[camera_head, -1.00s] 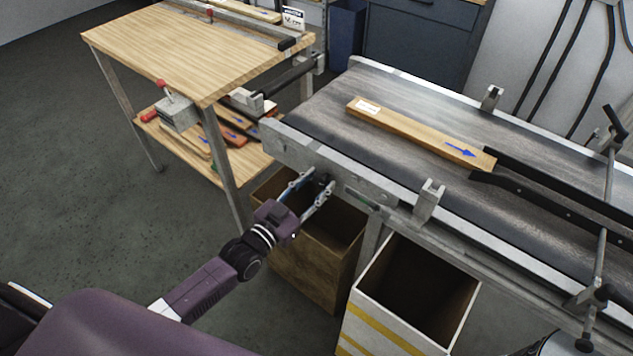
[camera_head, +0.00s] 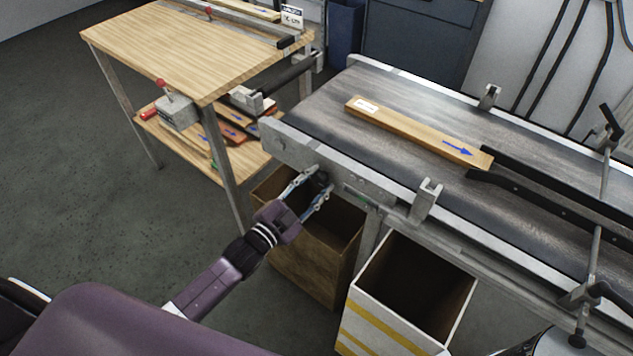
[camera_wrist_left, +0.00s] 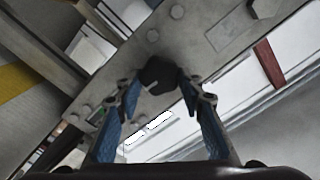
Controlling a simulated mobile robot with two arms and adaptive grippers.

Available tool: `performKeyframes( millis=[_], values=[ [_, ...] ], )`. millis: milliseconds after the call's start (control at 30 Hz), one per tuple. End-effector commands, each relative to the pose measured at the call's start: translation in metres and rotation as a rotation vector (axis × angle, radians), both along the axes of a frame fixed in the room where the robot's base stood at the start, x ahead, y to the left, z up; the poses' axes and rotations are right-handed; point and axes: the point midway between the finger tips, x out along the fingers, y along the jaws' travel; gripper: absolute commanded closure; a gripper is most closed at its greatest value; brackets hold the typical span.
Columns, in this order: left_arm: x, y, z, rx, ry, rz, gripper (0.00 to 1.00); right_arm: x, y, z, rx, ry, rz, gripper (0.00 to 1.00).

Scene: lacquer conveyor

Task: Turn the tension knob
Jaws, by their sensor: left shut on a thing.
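The tension knob (camera_head: 320,180) is a small black knob on the grey side plate at the near left end of the conveyor (camera_head: 385,185). It also shows in the left wrist view (camera_wrist_left: 158,74), dark and many-sided with a pale mark on its face. My left gripper (camera_head: 309,187) reaches up to it from below left. Its blue-padded fingers stand on both sides of the knob, and the gripper is shut on it. The left gripper also shows in the wrist view (camera_wrist_left: 157,88). My right gripper is not in view.
A wooden board (camera_head: 420,132) with a blue arrow lies on the belt, its right end by black guide rails (camera_head: 550,180). A brown bin (camera_head: 310,250) and a white bin with yellow stripes (camera_head: 395,325) stand below the conveyor. A wooden workbench (camera_head: 190,50) stands at left.

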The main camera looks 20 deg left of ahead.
Motion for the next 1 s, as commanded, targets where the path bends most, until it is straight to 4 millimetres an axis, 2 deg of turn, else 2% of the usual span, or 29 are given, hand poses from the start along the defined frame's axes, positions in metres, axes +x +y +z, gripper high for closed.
performKeyframes(
  millis=[367,400,567,867,1000],
  values=[
    [0.000,0.000,-0.001,0.005,0.000,0.000,0.89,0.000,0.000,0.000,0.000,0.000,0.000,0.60],
    [-0.001,-0.001,-0.001,0.005,0.000,-0.001,0.64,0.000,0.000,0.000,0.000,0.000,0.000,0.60],
    [0.000,0.000,-0.001,0.004,0.000,0.000,0.48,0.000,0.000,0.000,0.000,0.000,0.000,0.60],
    [-0.002,0.000,-0.001,0.004,0.000,0.000,0.48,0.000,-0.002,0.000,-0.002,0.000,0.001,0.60],
    [-0.013,0.005,-0.001,0.005,0.001,0.001,0.48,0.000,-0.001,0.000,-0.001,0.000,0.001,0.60]
  ],
)
